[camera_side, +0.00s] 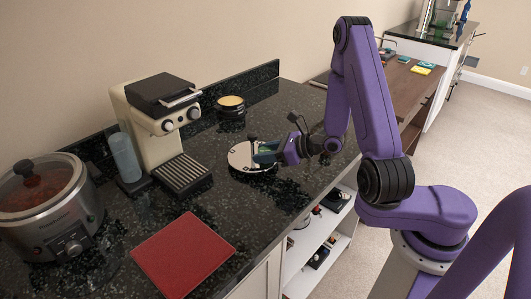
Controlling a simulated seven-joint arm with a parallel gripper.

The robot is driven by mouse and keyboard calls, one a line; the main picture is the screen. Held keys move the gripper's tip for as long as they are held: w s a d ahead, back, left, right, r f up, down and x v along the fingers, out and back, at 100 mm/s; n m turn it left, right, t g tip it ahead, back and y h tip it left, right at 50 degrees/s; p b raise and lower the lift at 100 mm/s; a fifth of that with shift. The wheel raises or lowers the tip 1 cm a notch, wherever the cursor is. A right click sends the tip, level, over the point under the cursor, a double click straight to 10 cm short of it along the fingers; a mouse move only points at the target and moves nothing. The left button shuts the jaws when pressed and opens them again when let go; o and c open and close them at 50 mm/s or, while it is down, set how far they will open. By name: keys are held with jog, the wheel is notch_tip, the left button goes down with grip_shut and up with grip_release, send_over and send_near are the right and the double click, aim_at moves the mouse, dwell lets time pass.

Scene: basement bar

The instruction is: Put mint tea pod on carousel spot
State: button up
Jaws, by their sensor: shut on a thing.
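The carousel (240,160) is a round, light disc with a dark rim, lying on the dark counter near its middle. My gripper (262,152) reaches in from the right over the right side of the disc. It is shut on a small green thing, likely the mint tea pod (266,147), which is partly hidden by the fingers. I cannot tell whether the pod touches the disc. A small dark knob shows at the back of the disc.
A coffee machine (160,115) stands left of the carousel, with a slow cooker (45,205) farther left. A round tin (231,103) sits behind the carousel. A red mat (182,254) lies in front. Bare counter surrounds the carousel.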

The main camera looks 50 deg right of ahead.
jog(key=o, duration=1)
